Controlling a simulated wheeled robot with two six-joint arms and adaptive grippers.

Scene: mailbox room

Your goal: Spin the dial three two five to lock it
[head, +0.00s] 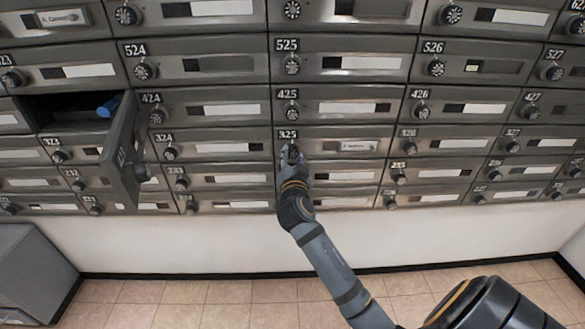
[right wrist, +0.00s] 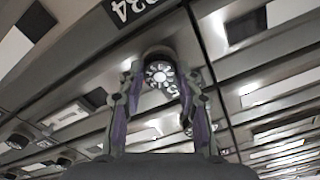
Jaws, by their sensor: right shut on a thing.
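The mailbox drawer 325 (head: 323,146) is in the middle of the wall in the head view, with its number plate above the dial and a name card at its right. It looks shut. My right gripper (head: 292,156) is at this drawer's dial and covers most of it. In the right wrist view the round dial (right wrist: 158,72), black with white marks, sits between the two fingers of my right gripper (right wrist: 160,84), which are shut on it. The marks are too blurred to read the setting. My left gripper is not in view.
Rows of grey mailboxes with dials surround it. At the left, one box door (head: 122,150) stands open and sticks out, with a blue object (head: 108,106) in its compartment. A grey cabinet (head: 32,270) stands at lower left. The tiled floor (head: 200,303) is otherwise clear.

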